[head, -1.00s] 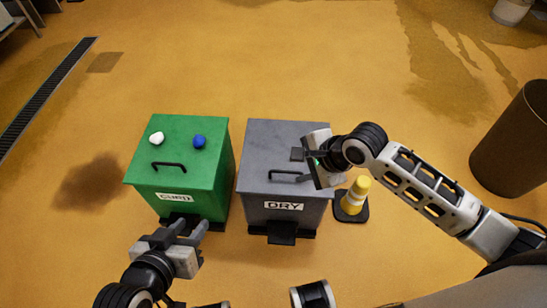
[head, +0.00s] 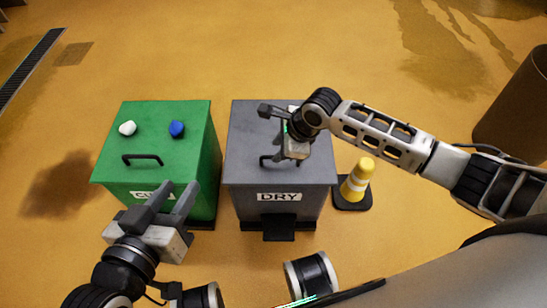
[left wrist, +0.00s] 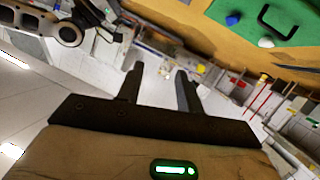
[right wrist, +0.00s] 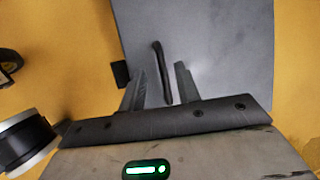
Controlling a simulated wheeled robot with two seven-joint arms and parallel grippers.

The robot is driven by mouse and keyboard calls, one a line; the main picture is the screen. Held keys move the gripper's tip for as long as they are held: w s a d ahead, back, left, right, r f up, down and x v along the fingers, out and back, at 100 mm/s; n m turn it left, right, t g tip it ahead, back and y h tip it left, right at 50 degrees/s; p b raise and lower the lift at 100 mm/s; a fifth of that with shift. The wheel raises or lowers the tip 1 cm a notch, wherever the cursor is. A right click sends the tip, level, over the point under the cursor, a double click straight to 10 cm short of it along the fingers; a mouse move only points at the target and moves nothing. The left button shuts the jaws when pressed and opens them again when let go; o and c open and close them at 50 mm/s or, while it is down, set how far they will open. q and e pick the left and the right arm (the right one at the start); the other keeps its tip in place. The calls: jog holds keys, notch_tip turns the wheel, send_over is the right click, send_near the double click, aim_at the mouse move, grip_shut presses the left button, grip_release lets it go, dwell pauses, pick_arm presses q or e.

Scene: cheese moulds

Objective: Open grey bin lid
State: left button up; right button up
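The grey bin (head: 250,185), labelled DRY, stands upright with its lid (head: 250,125) flat and shut. Its dark bar handle (head: 265,162) shows on the lid, partly covered by my right gripper (head: 278,150). The handle also shows in the right wrist view (right wrist: 159,65), where its near end lies between the spread fingers of that gripper (right wrist: 160,80). I see gaps on both sides, so the fingers are not closed on it. My left gripper (head: 180,193) is open and empty, in front of the green bin; its spread fingers show in the left wrist view (left wrist: 160,78).
The green bin (head: 185,150) stands left of the grey one, with a white lump (head: 127,128) and a blue lump (head: 177,129) on its lid. A yellow cone (head: 357,180) is close on the right. A pedal (head: 279,228) juts from the grey bin's front.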

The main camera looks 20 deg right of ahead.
aim_at(270, 156)
jog(key=shift+b+x, duration=0.65)
jog(key=shift+x, duration=1.25)
jog(key=shift+w, duration=0.1)
grip_shut()
